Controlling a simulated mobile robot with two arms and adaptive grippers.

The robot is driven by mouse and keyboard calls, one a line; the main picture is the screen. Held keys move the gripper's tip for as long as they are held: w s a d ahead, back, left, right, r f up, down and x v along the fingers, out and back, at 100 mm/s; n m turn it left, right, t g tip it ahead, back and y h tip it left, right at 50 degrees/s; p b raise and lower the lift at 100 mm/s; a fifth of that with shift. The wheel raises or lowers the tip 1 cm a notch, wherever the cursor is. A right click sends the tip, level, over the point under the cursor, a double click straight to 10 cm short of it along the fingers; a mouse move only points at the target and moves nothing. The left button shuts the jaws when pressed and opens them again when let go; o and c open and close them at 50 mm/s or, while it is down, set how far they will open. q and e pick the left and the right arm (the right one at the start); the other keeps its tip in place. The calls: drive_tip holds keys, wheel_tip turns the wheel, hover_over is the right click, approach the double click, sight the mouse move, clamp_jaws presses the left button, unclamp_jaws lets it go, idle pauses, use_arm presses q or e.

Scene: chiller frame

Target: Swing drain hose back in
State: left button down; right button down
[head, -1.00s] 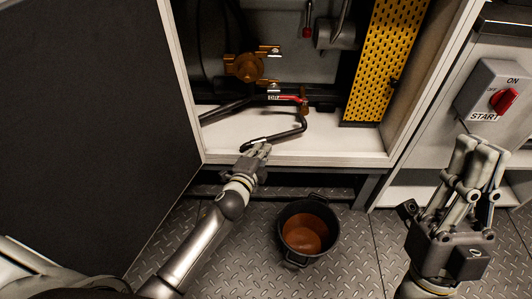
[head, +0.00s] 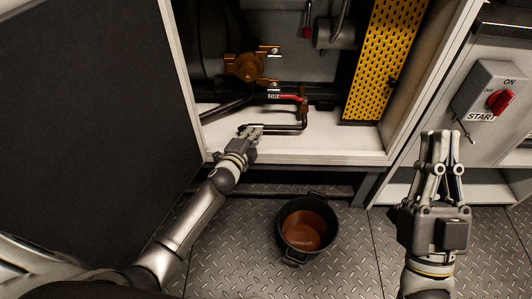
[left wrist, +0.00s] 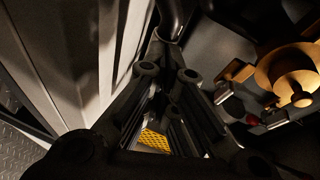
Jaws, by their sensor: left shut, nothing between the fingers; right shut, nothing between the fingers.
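The black drain hose (head: 285,128) hangs from a red-handled valve (head: 284,97) inside the open chiller frame. Its lower run lies along the white floor of the frame. My left gripper (head: 250,131) is shut and empty at the left end of that lower run, seemingly against it; contact is hard to tell. In the left wrist view a dark pipe (left wrist: 170,20) shows just beyond the fingers, with the brass valve at the right. My right gripper (head: 440,140) is shut and empty, raised in front of the right-hand cabinet, far from the hose.
A black bucket (head: 307,229) with brown liquid stands on the diamond-plate floor before the frame. The brass valve (head: 247,67) is above the hose. A yellow perforated panel (head: 385,60) and a switch box (head: 487,92) are to the right. The dark door (head: 85,120) is open at the left.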

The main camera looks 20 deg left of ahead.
use_arm(q)
drive_tip(key=shift+s, duration=0.15)
drive_tip(key=s+r, duration=0.2)
drive_tip(key=s, duration=0.9)
drive_tip(key=shift+s+a, duration=0.15)
drive_tip(key=shift+s, duration=0.15)
